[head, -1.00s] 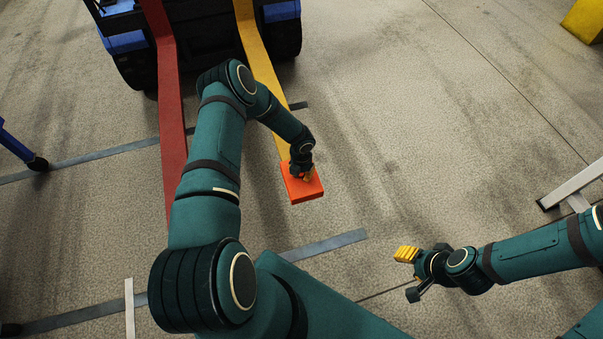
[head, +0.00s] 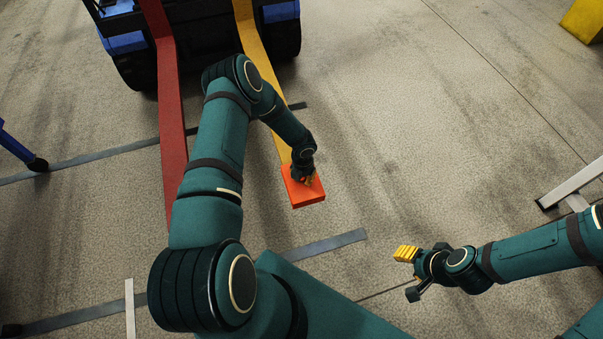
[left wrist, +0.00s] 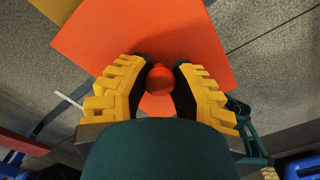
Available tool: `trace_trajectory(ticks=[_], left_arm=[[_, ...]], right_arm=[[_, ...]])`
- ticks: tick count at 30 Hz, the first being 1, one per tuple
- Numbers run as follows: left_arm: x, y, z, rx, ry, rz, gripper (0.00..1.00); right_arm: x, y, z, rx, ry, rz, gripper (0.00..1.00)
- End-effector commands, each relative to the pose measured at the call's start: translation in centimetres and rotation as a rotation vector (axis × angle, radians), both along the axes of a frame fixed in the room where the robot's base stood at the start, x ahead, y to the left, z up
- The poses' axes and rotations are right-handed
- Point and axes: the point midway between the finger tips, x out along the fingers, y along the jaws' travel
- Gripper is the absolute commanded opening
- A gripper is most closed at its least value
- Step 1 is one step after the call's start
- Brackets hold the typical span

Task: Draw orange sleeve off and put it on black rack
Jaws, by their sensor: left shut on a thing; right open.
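The orange sleeve (head: 306,198) is a flat box at the near end of the yellow fork (head: 262,75), which reaches out from the truck. I cannot tell how much of the fork is still inside it. My left gripper (head: 308,181) is over the sleeve, shut on its round orange knob. In the left wrist view the knob (left wrist: 160,78) sits between the yellow ridged fingers, with the sleeve (left wrist: 140,35) behind it. My right gripper (head: 407,272) is open and empty above the floor, right of the sleeve. I cannot make out the black rack.
A red fork (head: 168,100) runs beside the yellow one, left of my left arm. The truck (head: 205,40) stands at the top. A grey metal frame (head: 575,185) is at the right edge, a yellow block (head: 585,20) at the top right. The floor between is clear.

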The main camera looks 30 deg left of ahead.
Motion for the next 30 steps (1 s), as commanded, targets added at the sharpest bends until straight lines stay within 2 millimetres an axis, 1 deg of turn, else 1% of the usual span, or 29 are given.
trace_trajectory(ticks=[16, 30], left_arm=[[-2.3, -2.7, 0.1, 0.000, 0.001, -0.002, 0.00], [-4.2, -4.9, 0.0, -0.001, 0.000, -0.003, 0.00]], right_arm=[[0.0, 0.0, 0.5, 0.000, 0.000, 0.000, 0.47], [0.0, 0.0, -0.1, 0.000, 0.000, 0.000, 0.47]])
